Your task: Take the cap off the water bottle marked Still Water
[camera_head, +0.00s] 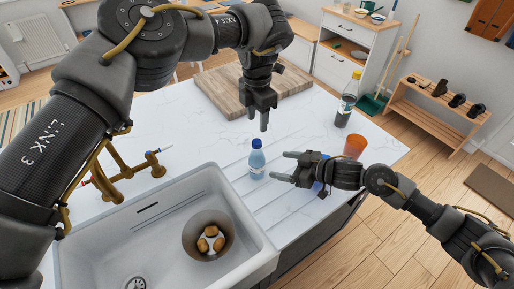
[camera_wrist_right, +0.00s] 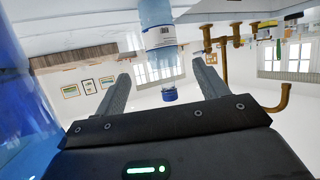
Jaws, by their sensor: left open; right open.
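A small water bottle with a pale blue body (camera_head: 256,163) and a blue cap (camera_head: 256,143) stands upright on the white counter beside the sink. Its label is too small to read. In the right wrist view the bottle (camera_wrist_right: 157,22) appears upside down, with its cap (camera_wrist_right: 169,95) seen between the fingers. My left gripper (camera_head: 257,118) is open and points down just above and behind the cap, apart from it. My right gripper (camera_head: 279,167) is open, low at the bottle's right, fingers pointing at its body; it also shows in the right wrist view (camera_wrist_right: 161,72).
A brass tap (camera_head: 125,170) is at left. A wooden board (camera_head: 215,92) lies behind. A dark bottle (camera_head: 345,112) and orange cup (camera_head: 354,147) stand at right. A blue object (camera_head: 321,186) is partly hidden by my right gripper.

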